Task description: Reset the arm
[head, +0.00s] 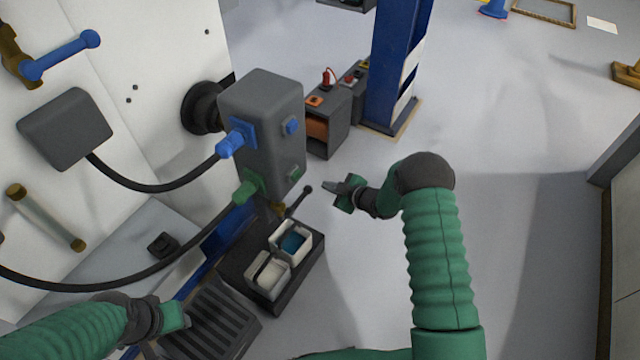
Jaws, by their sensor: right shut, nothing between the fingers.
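My right arm comes up from the bottom right in a green ribbed sleeve and bends left at a dark joint. Its gripper (332,188) is shut and empty, held in the air right of the grey box of the machine (262,130). A thin dark lever (298,202) with a knob end is close to its left in the picture. My left arm comes in from the bottom left, and its gripper (186,316) is near the dark ribbed tray (215,312). Whether its fingers are open or shut is not clear.
A black tray (312,262) holds two white containers, one with something blue in it. Black cables with blue and green plugs run left of the grey box. A blue pillar (392,70) and a dark toolbox (328,130) stand behind.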

